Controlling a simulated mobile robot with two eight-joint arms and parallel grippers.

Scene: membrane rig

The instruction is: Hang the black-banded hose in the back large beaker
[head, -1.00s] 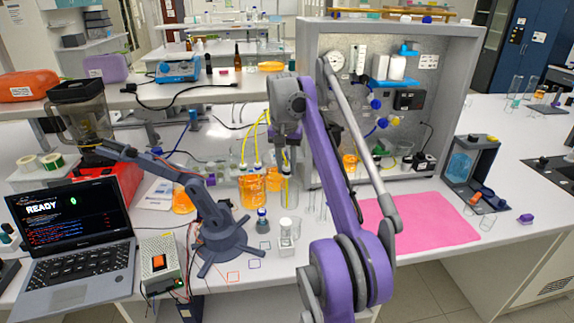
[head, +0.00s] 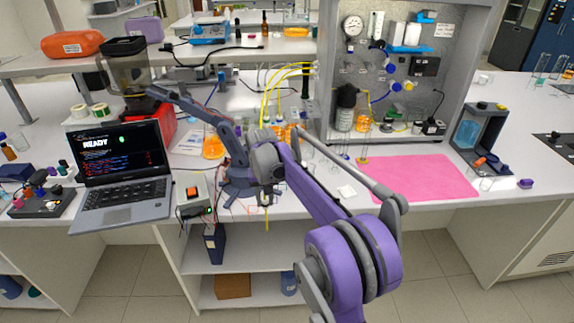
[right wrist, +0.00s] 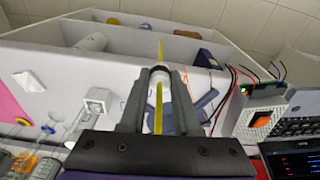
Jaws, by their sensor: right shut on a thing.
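My right gripper (head: 266,197) is shut on a yellow hose (head: 267,220), near the bench's front edge. The hose's lower end hangs below the fingers. Other yellow hoses (head: 285,76) arch at the back of the bench. A beaker of orange liquid (head: 291,133) stands behind my right arm, partly hidden; I cannot tell whether it is the back large beaker. My left gripper is out of view.
A small blue-grey desktop arm (head: 238,178) stands just left of my right gripper. A laptop (head: 122,165) and a power supply box (head: 195,195) are further left. A pink mat (head: 425,177) lies clear at the right. A grey panel rig (head: 465,50) rises behind.

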